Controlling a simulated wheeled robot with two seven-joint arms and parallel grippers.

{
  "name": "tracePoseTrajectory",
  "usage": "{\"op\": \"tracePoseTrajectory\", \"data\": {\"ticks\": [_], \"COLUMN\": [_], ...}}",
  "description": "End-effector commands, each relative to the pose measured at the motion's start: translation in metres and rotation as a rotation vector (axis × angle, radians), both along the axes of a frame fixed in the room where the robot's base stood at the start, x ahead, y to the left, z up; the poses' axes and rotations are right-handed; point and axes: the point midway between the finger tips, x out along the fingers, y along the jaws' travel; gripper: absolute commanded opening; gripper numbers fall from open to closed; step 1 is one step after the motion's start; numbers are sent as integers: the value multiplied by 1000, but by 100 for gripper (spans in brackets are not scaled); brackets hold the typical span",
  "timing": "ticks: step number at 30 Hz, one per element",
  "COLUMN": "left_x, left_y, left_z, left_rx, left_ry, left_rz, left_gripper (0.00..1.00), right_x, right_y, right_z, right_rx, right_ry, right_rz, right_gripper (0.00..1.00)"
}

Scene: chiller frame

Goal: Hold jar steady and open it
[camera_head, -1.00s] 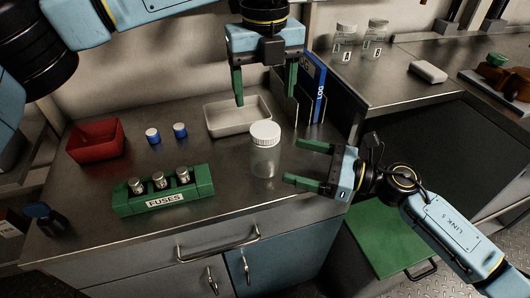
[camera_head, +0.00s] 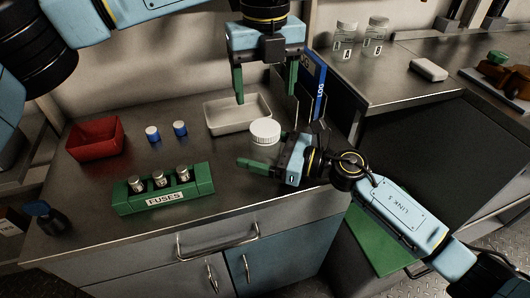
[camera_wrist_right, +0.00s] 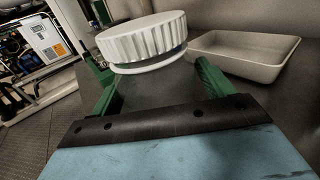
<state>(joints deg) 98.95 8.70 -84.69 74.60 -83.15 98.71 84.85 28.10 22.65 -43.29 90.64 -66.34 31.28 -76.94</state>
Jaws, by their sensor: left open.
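A clear jar with a white ribbed lid (camera_head: 265,131) stands upright on the steel counter, the lid on it. The lid also shows close up in the right wrist view (camera_wrist_right: 142,40). My left gripper (camera_head: 266,106) is open and empty, pointing down above and behind the jar. My right gripper (camera_head: 252,150) is low at the jar from the right. Its near green finger shows in front of the jar. In the right wrist view its fingers are spread on both sides of the see-through jar body, which is hard to make out. I see no clear contact.
A beige tray (camera_head: 238,128) lies behind the jar, and a blue log binder (camera_head: 318,90) stands behind right. A green fuse block (camera_head: 165,197), two blue-banded items (camera_head: 166,131) and a red bin (camera_head: 95,155) are to the left. The front counter edge is close.

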Motion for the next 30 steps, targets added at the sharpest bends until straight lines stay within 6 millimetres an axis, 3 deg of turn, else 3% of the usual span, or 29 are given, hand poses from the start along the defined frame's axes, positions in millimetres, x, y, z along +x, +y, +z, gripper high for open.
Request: {"op": "tracePoseTrajectory", "data": {"ticks": [2,18,23,30], "left_x": [0,0,0,0], "left_y": [0,0,0,0], "left_z": [0,0,0,0], "left_rx": [0,0,0,1], "left_ry": [0,0,1,0], "left_rz": [0,-22,-172,-614], "left_gripper": [72,72,72,72], "right_x": [0,0,0,0], "right_y": [0,-1,-1,-1], "right_z": [0,0,0,0], "right_rx": [0,0,0,0], "right_ry": [0,0,0,0], "right_rz": [0,0,0,0], "right_gripper": [69,0,0,0]}}
